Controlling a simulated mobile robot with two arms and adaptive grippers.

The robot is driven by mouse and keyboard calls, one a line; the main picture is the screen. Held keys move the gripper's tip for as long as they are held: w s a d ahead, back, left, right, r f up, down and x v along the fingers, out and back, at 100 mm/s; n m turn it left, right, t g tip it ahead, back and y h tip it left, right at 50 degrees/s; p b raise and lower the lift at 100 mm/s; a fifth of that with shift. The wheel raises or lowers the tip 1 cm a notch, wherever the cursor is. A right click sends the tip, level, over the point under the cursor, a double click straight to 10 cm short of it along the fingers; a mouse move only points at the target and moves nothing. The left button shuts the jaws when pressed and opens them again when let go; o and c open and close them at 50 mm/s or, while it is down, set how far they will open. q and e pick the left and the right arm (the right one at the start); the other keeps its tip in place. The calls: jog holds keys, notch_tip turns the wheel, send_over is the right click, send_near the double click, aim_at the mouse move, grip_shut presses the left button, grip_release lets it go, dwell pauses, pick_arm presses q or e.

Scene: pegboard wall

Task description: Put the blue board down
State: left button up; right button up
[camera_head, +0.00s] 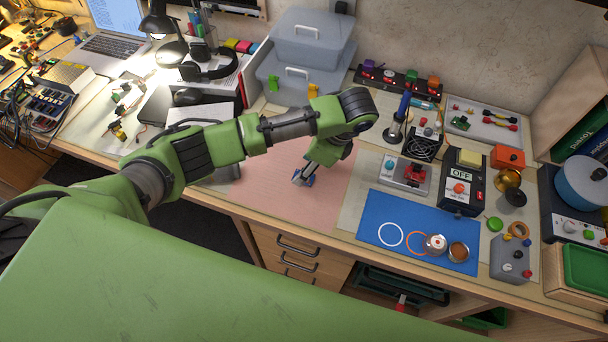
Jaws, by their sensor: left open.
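A small blue board (309,181) lies at the fingertips of my left gripper (303,177), over the pink mat (265,195). The fingers hide part of the board. My left arm reaches in from the left and the gripper points down at the mat. The gripper is open, with its tips close to the board; I cannot tell whether they touch it. The board seems to rest on the mat, but its underside is hidden. My right gripper is not in view.
Right of the pink mat lies a blue mat (375,222) with rings and small round parts. Behind it stand a soldering iron (398,120), a fan box (424,146) and switch boxes. Grey storage boxes (305,65) stand at the back. The pink mat is otherwise mostly clear.

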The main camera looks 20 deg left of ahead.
pick_arm(q)
jog(key=x, duration=0.4)
jog(key=shift+w, duration=0.15)
jog(key=c, duration=1.1)
jog(key=shift+r, duration=0.1)
jog(key=shift+r, duration=0.25)
notch_tip(320, 180, up, 2)
jog(key=shift+w+r, duration=0.1)
jog(key=s+d+r+p, duration=0.1)
jog(key=s+d+r, duration=0.2)
jog(key=s+d+r+p, duration=0.1)
jog(key=s+d+r, duration=0.2)
jog(key=d, duration=0.1)
jog(key=s+d+r+p, duration=0.1)
jog(key=s+d+r, duration=0.2)
jog(key=r, duration=0.1)
jog(key=shift+d+p, duration=0.35)
jog(key=shift+d, duration=0.05)
